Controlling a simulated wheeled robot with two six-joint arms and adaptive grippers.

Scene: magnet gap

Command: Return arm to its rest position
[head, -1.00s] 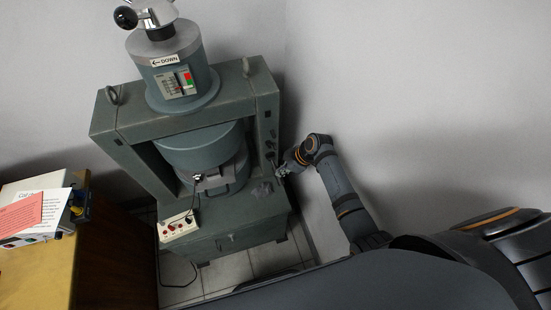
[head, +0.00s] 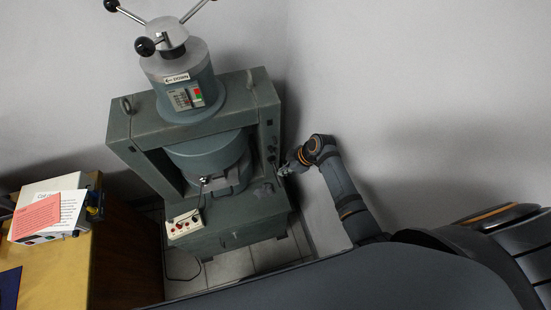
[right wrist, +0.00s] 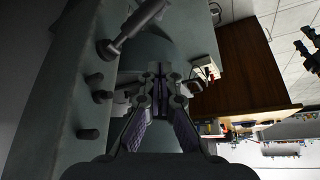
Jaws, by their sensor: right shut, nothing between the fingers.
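My right arm (head: 340,185) reaches up from the lower right, beside the machine's right side. Its gripper (head: 283,170) is small in the head view, close to the frame's right upright. In the right wrist view the gripper (right wrist: 160,72) is shut and empty, its fingers together in front of the machine's rounded grey body. I cannot tell whether it touches the machine. The grey-green magnet machine (head: 225,222) has a heavy frame, a cylinder on top with a "DOWN" label, and a spoked handwheel (head: 172,45). My left gripper is not in view.
Black knobs and a lever (right wrist: 130,28) stick out of the machine's side near my right gripper. A small control box (head: 186,223) sits on the machine's base. A wooden desk (head: 60,262) with papers stands at left. Bare wall lies to the right.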

